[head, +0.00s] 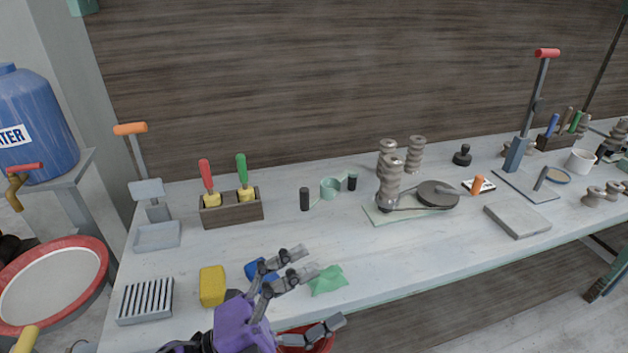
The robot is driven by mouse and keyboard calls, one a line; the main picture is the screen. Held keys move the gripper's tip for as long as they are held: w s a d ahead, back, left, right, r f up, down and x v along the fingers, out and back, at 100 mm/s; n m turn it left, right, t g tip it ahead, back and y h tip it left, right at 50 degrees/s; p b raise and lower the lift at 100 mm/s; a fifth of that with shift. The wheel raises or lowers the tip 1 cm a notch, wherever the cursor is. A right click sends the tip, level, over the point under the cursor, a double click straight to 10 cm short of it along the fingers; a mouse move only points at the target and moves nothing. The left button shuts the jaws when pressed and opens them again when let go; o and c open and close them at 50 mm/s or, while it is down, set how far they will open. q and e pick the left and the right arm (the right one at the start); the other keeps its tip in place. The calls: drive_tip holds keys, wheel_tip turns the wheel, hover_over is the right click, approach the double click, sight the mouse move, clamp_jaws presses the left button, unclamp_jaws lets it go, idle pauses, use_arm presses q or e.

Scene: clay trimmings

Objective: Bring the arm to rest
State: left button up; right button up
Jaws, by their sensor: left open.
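My left gripper (324,291), with a purple body and grey fingers, reaches in from the bottom at the table's front edge. Its fingers are spread apart, and nothing shows held between them. A crumpled light green piece (328,281) lies on the table just beyond the fingers; I cannot tell whether they touch it. A blue object (259,270) is partly hidden behind the upper fingers. A red round container (318,343) shows partly below the gripper, in front of the table. My right gripper is not in view.
A yellow block (212,286) and a slotted grey rack (146,301) stand left of the gripper. A wooden box (232,209) with red- and green-handled tools is behind. Coiled grey pieces and a dark disc (438,194) stand right. The front middle of the pale table (420,262) is clear.

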use_arm(q)
drive_tip(key=w+a+f+n+t+y, duration=0.1)
drive_tip(key=a+f+n+t+y, duration=0.3)
drive_tip(key=a+f+n+y, duration=0.5)
drive_tip(key=a+f+n+t+y, duration=0.4)
drive_tip(key=a+f+n+y, duration=0.3)
drive_tip(key=f+n, duration=0.4)
drive_tip(key=s+a+f+n+g+y, duration=0.1)
drive_tip(key=s+a+f+n+g, duration=0.1)
drive_tip(key=s+f, duration=0.6)
drive_tip(key=s+a+f+n+g+y+p, duration=0.1)
drive_tip(key=s+a+f+n+g+y, duration=0.1)
drive_tip(key=s+f+n+g, duration=0.3)
drive_tip(key=s+f, duration=0.3)
drive_tip(key=f, duration=0.1)
drive_tip(key=shift+s+a, duration=0.2)
drive_tip(key=shift+a, duration=0.1)
